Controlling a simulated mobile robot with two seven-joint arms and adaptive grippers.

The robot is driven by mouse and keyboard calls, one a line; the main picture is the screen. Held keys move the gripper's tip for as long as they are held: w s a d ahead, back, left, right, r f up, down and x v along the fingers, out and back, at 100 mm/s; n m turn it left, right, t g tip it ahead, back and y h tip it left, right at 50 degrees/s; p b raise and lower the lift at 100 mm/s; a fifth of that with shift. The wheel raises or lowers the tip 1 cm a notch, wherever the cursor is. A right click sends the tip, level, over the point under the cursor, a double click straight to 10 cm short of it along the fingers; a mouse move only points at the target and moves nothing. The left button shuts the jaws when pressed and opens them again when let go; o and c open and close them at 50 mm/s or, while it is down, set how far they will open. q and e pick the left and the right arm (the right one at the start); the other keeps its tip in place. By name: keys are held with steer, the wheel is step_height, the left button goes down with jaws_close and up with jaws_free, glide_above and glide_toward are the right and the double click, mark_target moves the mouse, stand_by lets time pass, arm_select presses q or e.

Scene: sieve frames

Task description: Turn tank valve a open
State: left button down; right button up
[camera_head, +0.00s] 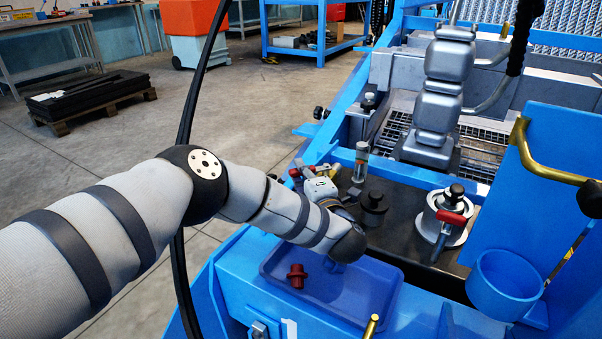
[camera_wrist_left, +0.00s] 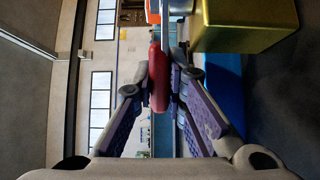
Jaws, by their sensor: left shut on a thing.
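In the left wrist view the fingers (camera_wrist_left: 159,92) are shut on a red handle (camera_wrist_left: 158,68), one pad on each side. A large brass-coloured block (camera_wrist_left: 245,22) is close beside it, to the right. My wrist hides most of this valve in the head view. Another valve with a red lever (camera_head: 454,217) stands on a round silver flange to the right. No label shows which valve is a. My right gripper is not in view.
A blue tray (camera_head: 372,290) with a dark red knobbed part (camera_head: 297,276) lies below my wrist. A blue round cup (camera_head: 503,285) and a blue panel (camera_head: 560,150) with a brass handle stand at right. A black hose (camera_head: 190,110) hangs near my arm.

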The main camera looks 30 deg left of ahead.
arm_select(q)
steer(key=shift+s+n+g+y, duration=0.1)
steer(key=shift+n+g+y, duration=0.2)
steer(key=shift+g, duration=0.1)
steer(key=c, duration=1.6)
jaws_free()
steer(key=v, duration=0.7)
steer(key=shift+s+d, duration=0.2)
steer(key=shift+d, duration=0.05)
steer(key=shift+c, duration=0.5)
